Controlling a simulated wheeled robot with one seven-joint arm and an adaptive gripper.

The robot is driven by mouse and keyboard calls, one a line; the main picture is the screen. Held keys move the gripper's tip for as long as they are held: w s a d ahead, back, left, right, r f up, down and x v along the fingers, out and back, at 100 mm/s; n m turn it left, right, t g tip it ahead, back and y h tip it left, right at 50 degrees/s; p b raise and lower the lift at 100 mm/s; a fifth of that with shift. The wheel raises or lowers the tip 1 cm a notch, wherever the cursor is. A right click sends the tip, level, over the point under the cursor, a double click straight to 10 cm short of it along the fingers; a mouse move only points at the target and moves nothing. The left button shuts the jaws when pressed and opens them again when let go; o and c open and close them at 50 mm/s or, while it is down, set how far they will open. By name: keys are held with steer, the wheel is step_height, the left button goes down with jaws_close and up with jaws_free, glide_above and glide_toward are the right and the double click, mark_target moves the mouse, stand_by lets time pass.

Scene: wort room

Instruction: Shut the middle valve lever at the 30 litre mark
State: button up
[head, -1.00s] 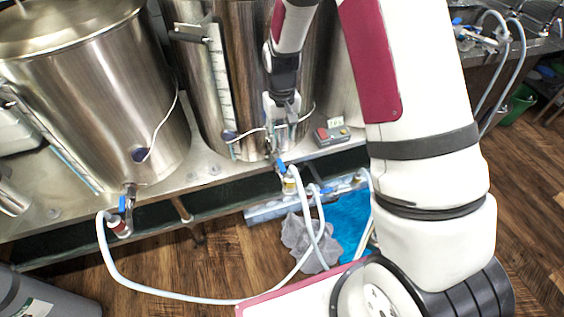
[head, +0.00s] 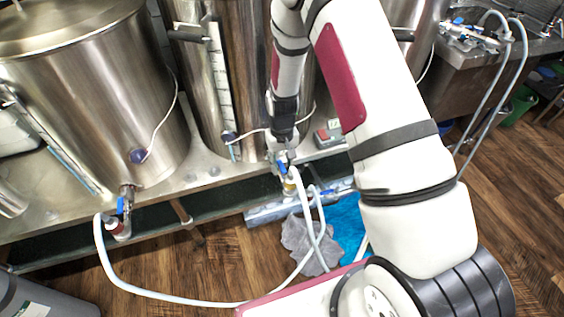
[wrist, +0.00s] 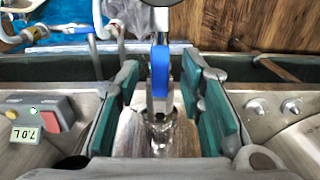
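The middle kettle (head: 190,80) has a white scale strip (head: 219,75) on its front; I cannot read its marks or liquid level. Its valve has a blue lever (head: 283,168), partly hidden by my gripper in the head view. In the wrist view the blue lever (wrist: 160,70) is upright in the picture, between my fingers, with the metal valve body below it. My gripper (wrist: 160,105) is open, with one teal-padded finger on each side of the valve. Gaps show between both pads and the lever. A small meter (wrist: 35,120) shows digits like 7.0 L.
The left kettle (head: 90,90) has its own blue-levered valve (head: 122,205) and white hose (head: 150,292). Another hose (head: 305,215) hangs from the middle valve. A grey cloth (head: 300,238) and blue mat (head: 348,225) lie below. Metal knobs (wrist: 290,106) are beside my right finger.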

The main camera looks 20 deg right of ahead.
steer(key=shift+c, duration=0.2)
jaws_close()
steer(key=shift+a, duration=0.1)
steer(key=w+a+m+b, duration=0.3)
steer(key=w+a+m, duration=0.3)
steer(key=m, duration=1.2)
steer(key=shift+w+a, duration=0.3)
steer(key=shift+w, duration=0.2)
steer(key=shift+o, duration=0.2)
jaws_free()
